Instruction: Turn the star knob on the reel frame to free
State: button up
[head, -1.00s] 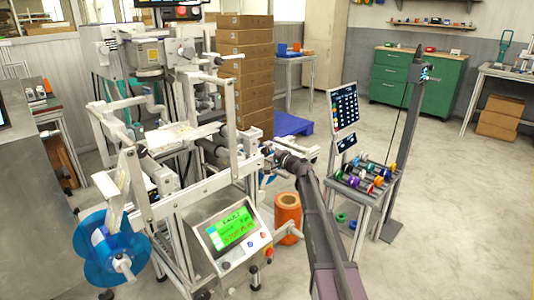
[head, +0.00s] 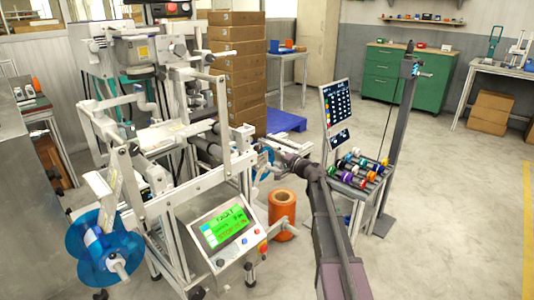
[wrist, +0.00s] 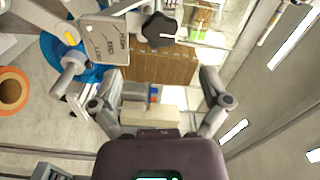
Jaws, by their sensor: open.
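The black star knob (wrist: 158,29) sits at the top middle of the wrist view, beside a pale plate (wrist: 103,40) with small dark lettering and a line mark; I cannot read the lettering surely. My gripper (wrist: 160,80) is open, its two fingers spread apart with nothing between them. The knob shows beyond the fingertips, apart from them. In the head view the white reel frame (head: 190,190) stands left of centre, and my gripper (head: 268,157) is at its right side. I cannot make out the knob in the head view.
A blue reel (head: 103,247) is at the frame's front left. A green-lit control panel (head: 226,226) faces front. An orange roll (head: 281,215) stands on the floor below my arm. A rack of coloured spools (head: 360,172) is to the right. Floor at far right is clear.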

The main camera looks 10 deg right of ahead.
jog(key=shift+v, duration=1.85)
jog(key=s+a+f+n+g+h, duration=0.1)
jog(key=s+a+f+n+g, duration=0.2)
jog(key=s+a+f+g, duration=0.45)
jog(key=s+a+f+n+g+h, duration=0.2)
jog(key=s+a+f+n, duration=0.25)
jog(key=s, duration=0.55)
jog(key=s+d+f+g+h, duration=0.2)
jog(key=s+h, duration=0.1)
jog(key=s, duration=0.3)
jog(key=s+d+f+n+g+h, duration=0.1)
jog(key=s+f+h, duration=0.1)
jog(key=s, duration=0.4)
jog(key=s+d+f+g+h, duration=0.2)
jog(key=s+f+h, duration=0.1)
jog(key=s, duration=0.4)
notch_tip(320, 180, up, 33)
jog(key=p, duration=3.3)
jog(key=shift+w+r, duration=0.15)
jog(key=shift+w, duration=0.3)
jog(key=shift+a, duration=0.15)
